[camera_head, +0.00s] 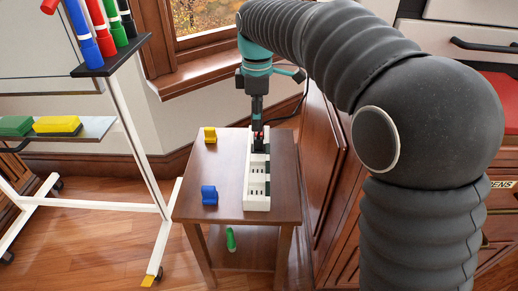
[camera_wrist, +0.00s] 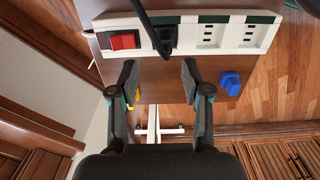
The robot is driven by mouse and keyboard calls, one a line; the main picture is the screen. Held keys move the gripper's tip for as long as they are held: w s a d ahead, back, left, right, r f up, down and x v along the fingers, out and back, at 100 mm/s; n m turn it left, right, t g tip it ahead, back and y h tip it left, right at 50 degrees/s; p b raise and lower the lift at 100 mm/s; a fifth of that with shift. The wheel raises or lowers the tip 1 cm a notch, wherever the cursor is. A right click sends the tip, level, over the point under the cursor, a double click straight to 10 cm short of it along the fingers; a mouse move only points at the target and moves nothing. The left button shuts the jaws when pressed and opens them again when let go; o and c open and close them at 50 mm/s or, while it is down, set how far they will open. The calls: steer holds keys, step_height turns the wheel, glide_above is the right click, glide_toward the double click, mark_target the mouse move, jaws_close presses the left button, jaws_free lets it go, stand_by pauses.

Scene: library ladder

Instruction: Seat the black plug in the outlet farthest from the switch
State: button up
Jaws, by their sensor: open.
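A white power strip (camera_head: 257,203) lies along the right part of a small wooden table. Its red switch (camera_wrist: 124,40) is at one end. The black plug (camera_wrist: 166,42) is at the outlet beside the switch, with its cord running up out of view; whether it is fully seated I cannot tell. Two outlets farther from the switch (camera_wrist: 212,33) (camera_wrist: 258,34) look empty. My gripper (camera_wrist: 160,78) is open and empty, its fingers apart in front of the strip beside the plug. In the head view my gripper (camera_head: 257,120) is over the strip's far end.
A blue plug (camera_head: 209,195) and a yellow plug (camera_head: 210,135) lie on the table (camera_head: 187,205) left of the strip. A green object (camera_head: 231,239) is on the lower shelf. A white-framed stand (camera_head: 140,150) is at left, wooden cabinets (camera_head: 322,165) at right.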

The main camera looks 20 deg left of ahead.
mark_target(258, 139)
steer(key=shift+s+d+f+b, duration=0.2)
steer(key=shift+f+b, duration=0.3)
steer(key=shift+f, duration=1.35)
steer(key=shift+s+d+f+b, duration=0.15)
steer(key=shift+f+b, duration=0.3)
steer(key=shift+f, duration=1.35)
steer(key=shift+a, duration=0.1)
jaws_close()
